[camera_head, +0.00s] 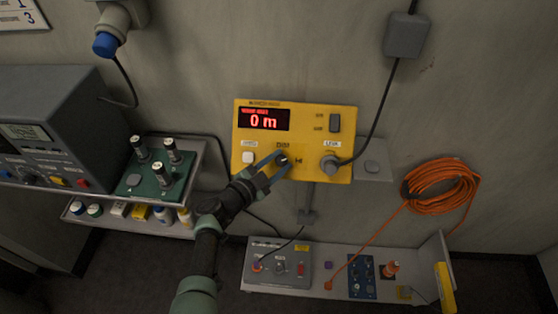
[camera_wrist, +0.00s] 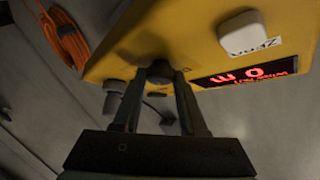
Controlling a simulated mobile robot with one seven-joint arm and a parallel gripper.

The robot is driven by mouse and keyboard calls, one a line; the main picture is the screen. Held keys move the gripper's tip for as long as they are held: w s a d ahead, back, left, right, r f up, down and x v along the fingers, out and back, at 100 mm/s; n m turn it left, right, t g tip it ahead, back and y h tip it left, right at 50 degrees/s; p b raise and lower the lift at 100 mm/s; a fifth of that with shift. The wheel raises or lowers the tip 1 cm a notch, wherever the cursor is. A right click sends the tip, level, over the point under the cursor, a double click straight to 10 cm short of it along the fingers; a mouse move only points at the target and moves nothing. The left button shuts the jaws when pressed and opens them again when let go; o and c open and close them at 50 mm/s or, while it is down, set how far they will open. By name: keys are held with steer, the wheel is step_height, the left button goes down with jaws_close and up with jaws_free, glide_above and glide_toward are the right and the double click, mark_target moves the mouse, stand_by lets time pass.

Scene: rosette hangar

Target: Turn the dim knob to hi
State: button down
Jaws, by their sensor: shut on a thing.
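A yellow box (camera_head: 310,115) is mounted on the wall in the middle of the head view, with a red display (camera_head: 264,119) reading 0 m. The dim knob (camera_head: 282,158) is a small dark knob at the box's lower middle, with a "HI" mark to its right. My gripper (camera_head: 276,165) reaches up from below and is shut on this knob. In the wrist view the fingers meet around the dark dim knob (camera_wrist: 160,70) on the yellow face. The fingers cover part of the knob, and I cannot tell its pointer's setting.
A white button (camera_head: 249,157) is left of the knob, a grey cable plug (camera_head: 330,165) right of it, and a dark switch (camera_head: 335,123) above. A green block with posts (camera_head: 157,175) sits on a left shelf. A lower shelf (camera_head: 335,288) holds panels. An orange cable coil (camera_head: 440,185) hangs right.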

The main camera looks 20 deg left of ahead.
steer(key=m+g+h, duration=0.1)
steer(key=m, duration=0.1)
steer(key=m+g+b, duration=0.1)
steer(key=m+g, duration=0.1)
steer(key=m, duration=0.1)
steer(key=shift+w+a+r+m+g+h, duration=0.1)
steer(key=shift+a+m+g+h, duration=0.05)
steer(key=shift+m+g+h, duration=0.2)
steer(key=shift+m+h, duration=0.25)
steer(key=shift+c, duration=2.2)
jaws_free()
steer(key=p+v, duration=0.5)
steer(key=v, duration=0.8)
steer(key=shift+r, duration=0.2)
steer(key=shift+w, duration=0.15)
